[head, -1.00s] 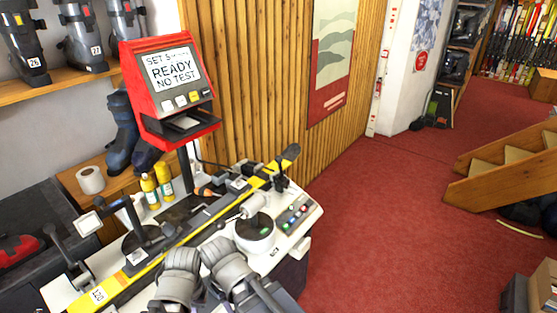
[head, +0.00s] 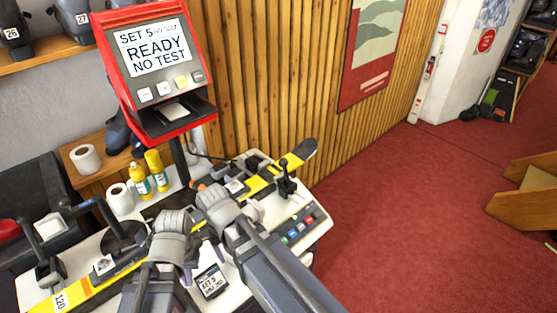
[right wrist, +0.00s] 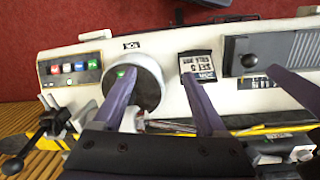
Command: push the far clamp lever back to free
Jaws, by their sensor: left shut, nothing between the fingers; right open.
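The far clamp lever (head: 285,177) is black with a dark knob and stands roughly upright by the far part of the yellow-black ski (head: 88,287). In the right wrist view the lever (right wrist: 45,128) is at the lower left, clear of the fingers. Neither gripper touches the lever.
A button panel (head: 303,222) sits right of the lever. A red display unit (head: 152,65) reading READY rises behind the bench. Yellow bottles (head: 156,170) and paper rolls (head: 121,199) stand at the left. Another lever (head: 38,250) is at the near left. Red floor lies open at right.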

